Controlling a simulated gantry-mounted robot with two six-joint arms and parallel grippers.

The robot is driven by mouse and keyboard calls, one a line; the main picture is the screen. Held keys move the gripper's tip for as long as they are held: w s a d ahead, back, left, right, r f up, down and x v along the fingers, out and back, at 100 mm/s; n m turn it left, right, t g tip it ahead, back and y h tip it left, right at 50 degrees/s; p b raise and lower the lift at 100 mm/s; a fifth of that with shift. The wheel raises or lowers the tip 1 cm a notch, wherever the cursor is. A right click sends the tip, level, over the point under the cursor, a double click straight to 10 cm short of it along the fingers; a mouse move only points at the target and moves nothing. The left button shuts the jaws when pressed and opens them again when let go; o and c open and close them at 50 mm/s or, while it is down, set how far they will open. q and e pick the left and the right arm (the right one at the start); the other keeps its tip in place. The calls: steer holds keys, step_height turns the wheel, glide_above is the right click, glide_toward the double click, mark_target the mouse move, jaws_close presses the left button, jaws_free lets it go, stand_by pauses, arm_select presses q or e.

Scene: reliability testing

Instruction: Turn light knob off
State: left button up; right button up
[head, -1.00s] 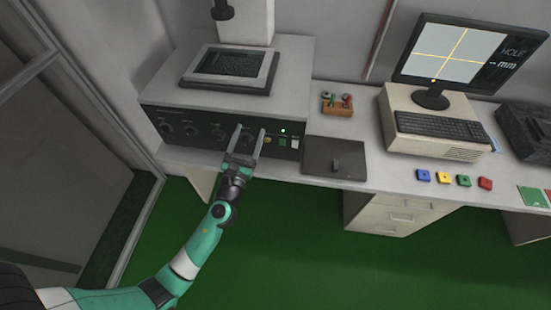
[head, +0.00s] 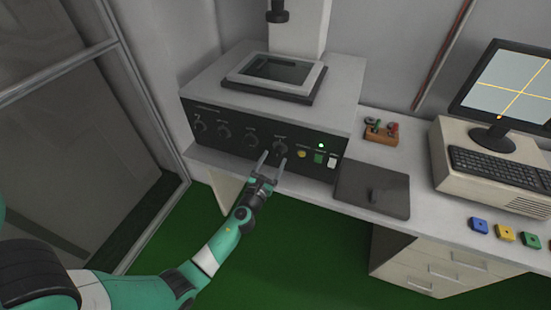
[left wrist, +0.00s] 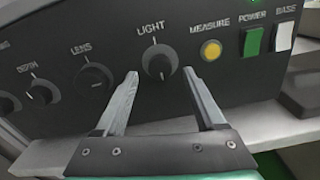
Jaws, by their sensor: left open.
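The light knob (left wrist: 160,62) is a round black knob under the word LIGHT on the dark control panel. Its white mark points downward in the left wrist view. The knob (head: 281,148) also shows in the head view, the last in the row of knobs before the yellow button. My left gripper (head: 273,158) is open and empty, just in front of the panel. In the left wrist view the fingertips (left wrist: 160,73) stand on either side of the knob's lower part, with visible gaps. My right gripper is not in view.
The lens knob (left wrist: 90,78) is left of the light knob. The yellow measure button (left wrist: 210,50), green power switch (left wrist: 253,42) and white base switch (left wrist: 283,37) are to the right. A dark pad (head: 372,190) lies on the desk beside the machine.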

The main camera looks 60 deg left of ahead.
arm_select(q)
steer(key=shift+x, duration=1.2)
jaws_close()
